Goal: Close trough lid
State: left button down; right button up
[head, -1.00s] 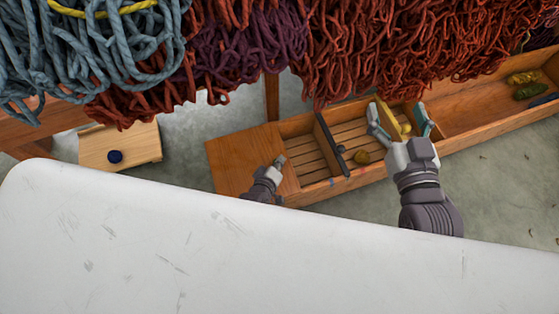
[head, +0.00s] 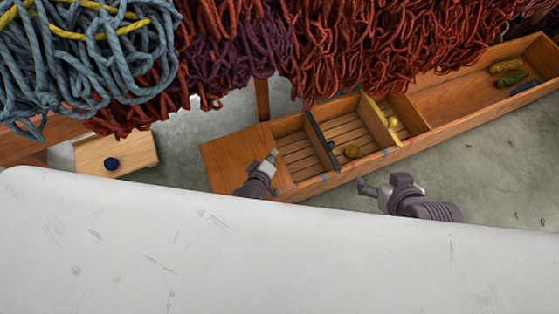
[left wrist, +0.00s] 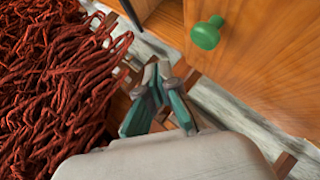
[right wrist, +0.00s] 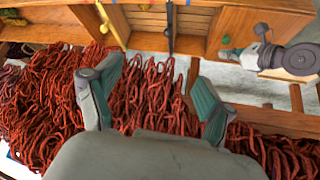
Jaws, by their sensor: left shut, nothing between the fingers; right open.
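The trough (head: 340,181) is a long wooden box with slatted compartments. A flat wooden panel, apparently the lid (head: 228,160), covers its left end; the compartments to the right are uncovered. A green knob (left wrist: 207,33) stands on a wooden face in the left wrist view and also shows in the right wrist view (right wrist: 226,40). My left gripper (head: 273,156) is shut and empty above the lid's right edge, apart from the knob in the left wrist view. My right gripper (head: 366,189) is open and empty, in front of the trough's near wall.
A dark divider (head: 321,141) and a yellow divider (head: 378,119), each with a knob, cross the trough. Red wool (head: 380,45) hangs behind. A white surface (head: 230,250) fills the foreground.

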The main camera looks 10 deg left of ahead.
jog(key=s+d+g+h+p, duration=0.1)
jog(key=s+d+g+p, duration=0.1)
jog(key=s+g, duration=0.3)
pick_arm(q)
jog(key=s+d+r+p, duration=0.3)
jog(key=s+r+p, duration=0.3)
jog(key=r, duration=0.1)
jog(key=shift+d+r, duration=0.15)
jog(key=shift+r, duration=0.1)
pick_arm(e)
notch_tip(320, 180, down, 18)
jog(key=s, duration=0.1)
jog(key=shift+s+r, duration=0.2)
jog(key=shift+s, duration=0.15)
jog(key=shift+a, duration=0.1)
